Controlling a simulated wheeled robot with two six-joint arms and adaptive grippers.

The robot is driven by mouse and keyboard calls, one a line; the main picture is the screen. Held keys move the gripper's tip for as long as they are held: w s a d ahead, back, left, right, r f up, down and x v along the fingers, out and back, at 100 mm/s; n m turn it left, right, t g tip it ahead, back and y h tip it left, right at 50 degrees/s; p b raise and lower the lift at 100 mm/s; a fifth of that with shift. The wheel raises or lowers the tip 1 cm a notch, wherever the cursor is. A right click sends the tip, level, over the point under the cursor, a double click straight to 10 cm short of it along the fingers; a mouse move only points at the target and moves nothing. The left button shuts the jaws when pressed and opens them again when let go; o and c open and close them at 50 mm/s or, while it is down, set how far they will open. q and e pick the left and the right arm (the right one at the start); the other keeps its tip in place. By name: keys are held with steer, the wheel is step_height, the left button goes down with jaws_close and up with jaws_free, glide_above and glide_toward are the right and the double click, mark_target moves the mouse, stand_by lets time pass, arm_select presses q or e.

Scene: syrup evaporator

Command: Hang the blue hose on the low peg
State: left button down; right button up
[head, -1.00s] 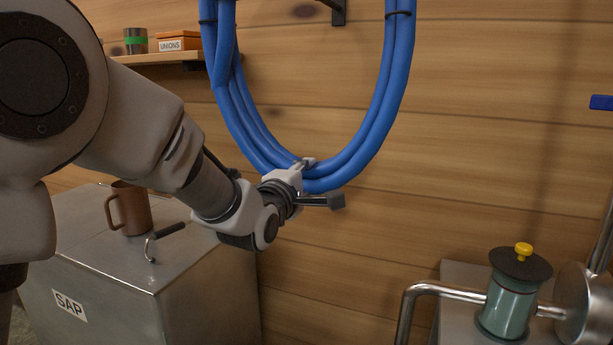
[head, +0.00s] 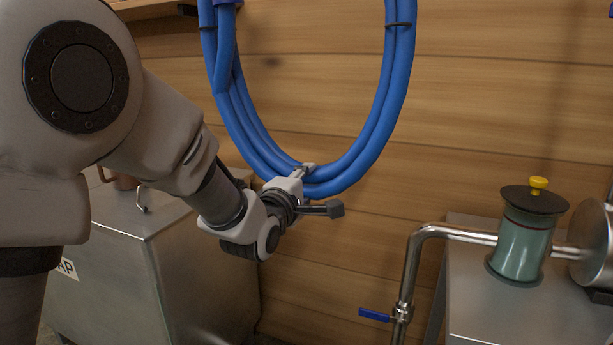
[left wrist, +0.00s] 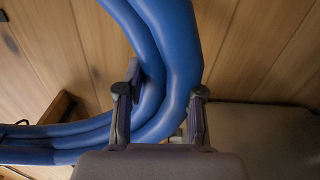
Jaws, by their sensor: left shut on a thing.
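The blue hose (head: 392,90) is a coil of several loops with dark ties, hanging as a long loop in front of the plank wall; its top is out of frame. My left gripper (head: 304,171) is shut on the bottom of the coil. In the left wrist view, the two fingers of my left gripper (left wrist: 160,110) stand on either side of the hose strands (left wrist: 172,60). No peg can be made out in the current views. My right gripper is not in view.
At right are a teal canister (head: 522,245), a metal pipe (head: 418,260) and a blue valve handle (head: 374,315). A shelf edge (head: 150,12) shows top left.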

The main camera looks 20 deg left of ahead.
arm_select(q)
step_height(320, 180, down, 3)
steer(key=shift+f+b, duration=0.15)
steer(key=shift+b, duration=0.7)
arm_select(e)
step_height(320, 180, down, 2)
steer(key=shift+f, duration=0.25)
arm_select(q)
steer(key=w+p, duration=0.2)
steer(key=w, duration=0.4)
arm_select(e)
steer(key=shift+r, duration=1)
arm_select(q)
steer(key=shift+w, duration=0.1)
